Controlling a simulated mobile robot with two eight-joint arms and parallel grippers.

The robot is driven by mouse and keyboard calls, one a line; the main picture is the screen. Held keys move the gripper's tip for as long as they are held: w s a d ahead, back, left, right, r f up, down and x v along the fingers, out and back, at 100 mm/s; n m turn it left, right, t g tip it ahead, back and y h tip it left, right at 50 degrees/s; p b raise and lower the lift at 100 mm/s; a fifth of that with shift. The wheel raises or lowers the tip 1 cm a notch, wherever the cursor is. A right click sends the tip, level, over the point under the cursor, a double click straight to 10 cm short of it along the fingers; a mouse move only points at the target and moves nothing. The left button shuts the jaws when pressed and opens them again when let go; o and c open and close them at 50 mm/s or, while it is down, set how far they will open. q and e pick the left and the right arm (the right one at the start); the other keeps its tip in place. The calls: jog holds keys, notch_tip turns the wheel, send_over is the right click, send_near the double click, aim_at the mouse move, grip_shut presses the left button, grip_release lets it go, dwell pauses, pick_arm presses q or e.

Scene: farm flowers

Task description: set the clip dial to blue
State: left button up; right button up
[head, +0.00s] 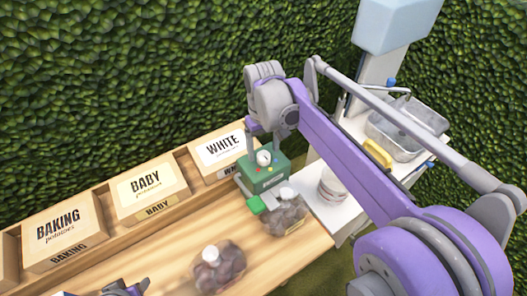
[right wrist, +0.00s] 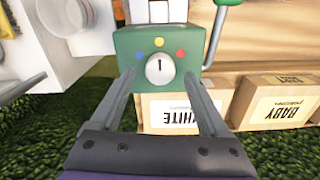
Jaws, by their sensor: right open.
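The clip dial (right wrist: 159,69) is a round white knob with a dark mark, on a green box (right wrist: 125,45) with blue, yellow and red dots around it. In the right wrist view, the mark points straight up towards the middle, yellow dot. In the head view the box (head: 272,182) stands on the wooden table. My right gripper (right wrist: 160,77) is open, its fingers on either side of the dial with gaps. It also shows above the box in the head view (head: 264,145). My left gripper (head: 126,290) is only partly visible at the bottom edge.
Crates labelled BAKING (head: 63,228), BABY (head: 148,190) and WHITE (head: 220,150) line the table's back. A bag of potatoes (head: 287,217) sits beside the green box, another (head: 217,270) nearer. A white stand with a metal basin (head: 408,130) is at right.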

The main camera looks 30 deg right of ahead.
jog(key=shift+f, duration=0.8)
grip_shut()
